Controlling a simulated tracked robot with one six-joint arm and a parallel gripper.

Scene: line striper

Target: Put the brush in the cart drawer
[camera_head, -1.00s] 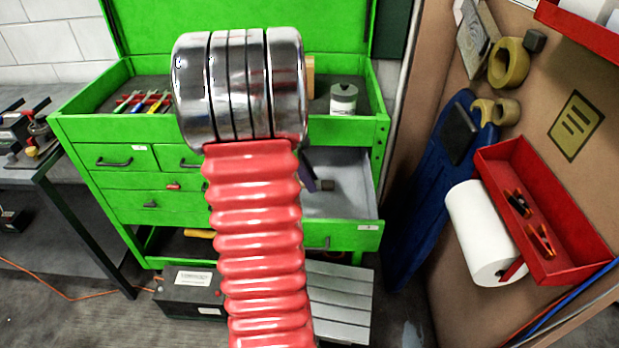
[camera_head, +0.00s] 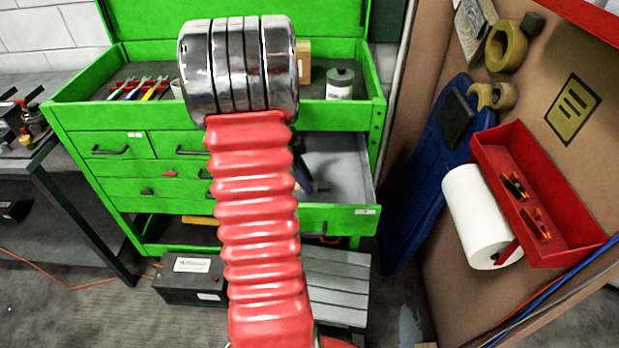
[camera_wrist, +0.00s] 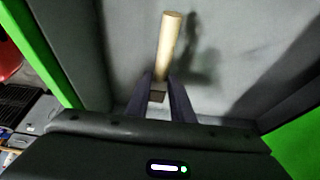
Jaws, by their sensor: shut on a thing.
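The brush (camera_wrist: 169,45) shows in the wrist view as a pale wooden handle with a darker part held between my fingers. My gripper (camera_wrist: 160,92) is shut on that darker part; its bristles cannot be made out. Grey drawer floor (camera_wrist: 245,50) and side walls surround the brush in the wrist view, and a shadow lies beside the handle. In the head view the open drawer (camera_head: 345,217) juts from the right side of the green cart (camera_head: 120,180). My gripper's dark fingers (camera_head: 304,178) show over it, partly hidden behind my red arm.
The cart's top tray holds pens (camera_head: 140,88) and a grey can (camera_head: 340,84). A grey step (camera_head: 338,285) and a black case (camera_head: 190,278) stand below. The right panel carries a paper roll (camera_head: 478,215) and a red bin (camera_head: 535,200). The visible drawer floor looks empty.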

